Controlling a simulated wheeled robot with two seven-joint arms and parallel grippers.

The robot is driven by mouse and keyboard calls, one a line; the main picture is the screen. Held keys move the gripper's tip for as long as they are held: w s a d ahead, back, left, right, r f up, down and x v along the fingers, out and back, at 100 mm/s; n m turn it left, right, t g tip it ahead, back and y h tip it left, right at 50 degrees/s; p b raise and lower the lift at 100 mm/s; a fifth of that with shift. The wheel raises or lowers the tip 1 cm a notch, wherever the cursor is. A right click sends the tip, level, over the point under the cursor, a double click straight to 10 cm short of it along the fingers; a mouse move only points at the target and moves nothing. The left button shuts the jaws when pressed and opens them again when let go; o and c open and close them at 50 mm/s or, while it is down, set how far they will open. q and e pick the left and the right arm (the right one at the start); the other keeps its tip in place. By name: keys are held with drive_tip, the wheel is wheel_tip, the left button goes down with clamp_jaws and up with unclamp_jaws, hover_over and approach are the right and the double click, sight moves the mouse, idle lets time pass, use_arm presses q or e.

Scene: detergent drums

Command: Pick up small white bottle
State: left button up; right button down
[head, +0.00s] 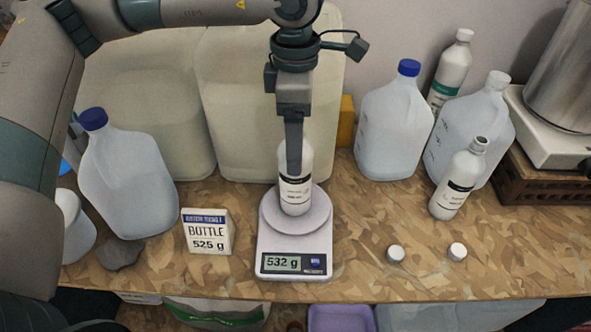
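A small white bottle (295,191) with a black-and-white label stands upright on the round plate of a digital scale (294,270), whose display reads 532 g. My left gripper (294,160) points straight down over this bottle. One finger covers the middle of its upper part; the other finger is hidden, so I cannot tell whether they press on it. The bottle's top is partly hidden by the finger. A similar small white bottle (453,190), uncapped and slightly tilted in the picture, stands at the right. My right gripper is not in view.
Large jugs (125,185) (392,125) (475,125) stand left and right, with big pale containers (270,100) behind. A "BOTTLE 525 g" card (207,232) stands left of the scale. Two white caps (396,254) (457,251) lie to its right. The front-right tabletop (530,260) is clear.

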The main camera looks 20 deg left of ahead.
use_arm(q)
wheel_tip(320, 180, down, 2)
drive_tip(key=shift+f, duration=0.1)
idle(0.4)
clamp_jaws()
